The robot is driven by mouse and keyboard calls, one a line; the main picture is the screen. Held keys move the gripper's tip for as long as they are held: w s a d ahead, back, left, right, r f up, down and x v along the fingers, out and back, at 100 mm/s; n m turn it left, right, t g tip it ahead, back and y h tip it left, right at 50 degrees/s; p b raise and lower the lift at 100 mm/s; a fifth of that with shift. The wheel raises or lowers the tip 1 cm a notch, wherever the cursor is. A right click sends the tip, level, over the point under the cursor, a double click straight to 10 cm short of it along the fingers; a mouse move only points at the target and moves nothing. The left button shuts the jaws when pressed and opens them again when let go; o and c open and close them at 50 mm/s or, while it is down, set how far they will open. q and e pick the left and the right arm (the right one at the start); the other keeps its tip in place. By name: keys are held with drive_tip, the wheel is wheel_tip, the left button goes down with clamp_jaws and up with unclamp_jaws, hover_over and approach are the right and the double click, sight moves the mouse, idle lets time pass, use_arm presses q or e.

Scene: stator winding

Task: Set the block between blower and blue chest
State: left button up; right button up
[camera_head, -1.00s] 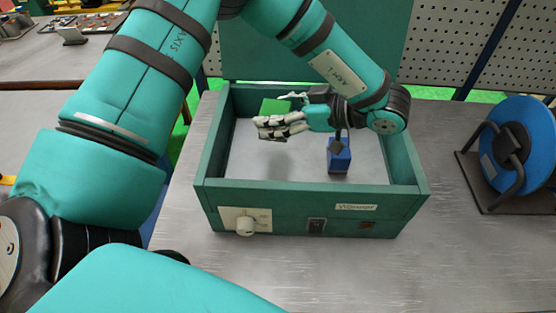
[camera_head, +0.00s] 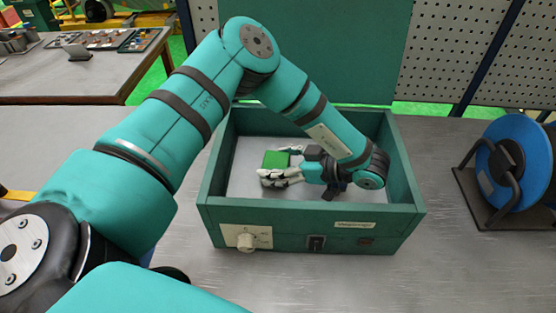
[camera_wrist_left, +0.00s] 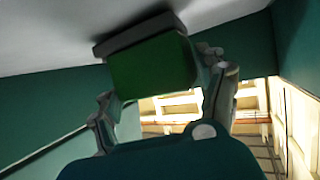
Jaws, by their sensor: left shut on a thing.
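The green block (camera_head: 276,159) is inside the open green box (camera_head: 305,216), toward its left and back. My left gripper (camera_head: 284,172) is shut on it; in the left wrist view the block (camera_wrist_left: 152,68) sits between the two fingers. The pale box floor lies close by there, but I cannot tell whether the block touches it. A small blue object with a dark top, perhaps the blue chest, is almost wholly hidden behind my left wrist; only a dark part (camera_head: 333,191) shows. I cannot make out a blower. My right gripper is not in view.
A blue reel (camera_head: 514,165) on a dark stand is at the right of the metal bench. A perforated panel (camera_head: 455,55) stands behind. The bench between box and reel is clear.

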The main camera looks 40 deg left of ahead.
use_arm(q)
drive_tip(key=shift+f, duration=0.15)
drive_tip(key=o, duration=1.6)
drive_tip(key=shift+c, duration=0.2)
